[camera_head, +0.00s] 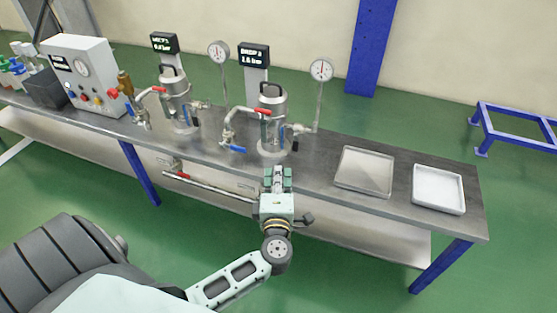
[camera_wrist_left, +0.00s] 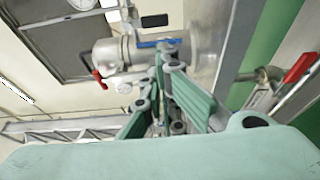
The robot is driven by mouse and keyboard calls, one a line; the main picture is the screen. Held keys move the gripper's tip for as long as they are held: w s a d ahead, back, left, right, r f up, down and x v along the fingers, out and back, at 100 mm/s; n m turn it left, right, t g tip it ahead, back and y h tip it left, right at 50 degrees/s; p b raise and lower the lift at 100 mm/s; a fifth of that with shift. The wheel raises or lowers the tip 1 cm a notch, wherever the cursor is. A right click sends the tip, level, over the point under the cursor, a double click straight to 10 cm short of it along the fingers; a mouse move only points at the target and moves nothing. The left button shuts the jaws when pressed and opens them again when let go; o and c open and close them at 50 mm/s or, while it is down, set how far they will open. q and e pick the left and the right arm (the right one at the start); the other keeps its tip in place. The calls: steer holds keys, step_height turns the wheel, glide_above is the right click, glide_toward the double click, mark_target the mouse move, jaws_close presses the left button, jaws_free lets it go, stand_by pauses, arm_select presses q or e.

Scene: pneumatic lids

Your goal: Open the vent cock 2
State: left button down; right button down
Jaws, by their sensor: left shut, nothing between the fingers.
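Metal vessel 2 (camera_head: 271,130) stands on the bench under the display that appears to read "DROP 2, 1.6 bar" (camera_head: 254,55). A red lever (camera_head: 262,112) and a blue lever (camera_head: 238,148) are on the pipework at its left. A small fitting (camera_head: 299,130) is on its right side. I cannot tell which of these is vent cock 2. My left gripper (camera_head: 278,175) is shut and empty at the bench's front edge, in front of vessel 2. The left wrist view shows the vessel (camera_wrist_left: 207,50), a blue lever (camera_wrist_left: 158,43) and a red lever (camera_wrist_left: 98,78) beyond the fingers (camera_wrist_left: 175,95).
Vessel 1 (camera_head: 176,105) stands to the left, with a control box (camera_head: 82,75) beyond. A round gauge (camera_head: 321,70) rises behind vessel 2. Two trays, one grey (camera_head: 364,170) and one white (camera_head: 438,190), lie right. A pipe (camera_head: 215,190) runs below the front edge.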

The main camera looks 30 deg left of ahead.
mark_target(296, 146)
arm_select(q)
steer(key=b+x, duration=0.2)
steer(key=x, duration=0.7)
steer(key=shift+w+a, duration=0.15)
steer(key=shift+w, duration=0.1)
steer(key=shift+n+p, duration=0.3)
steer(key=shift+p, duration=0.05)
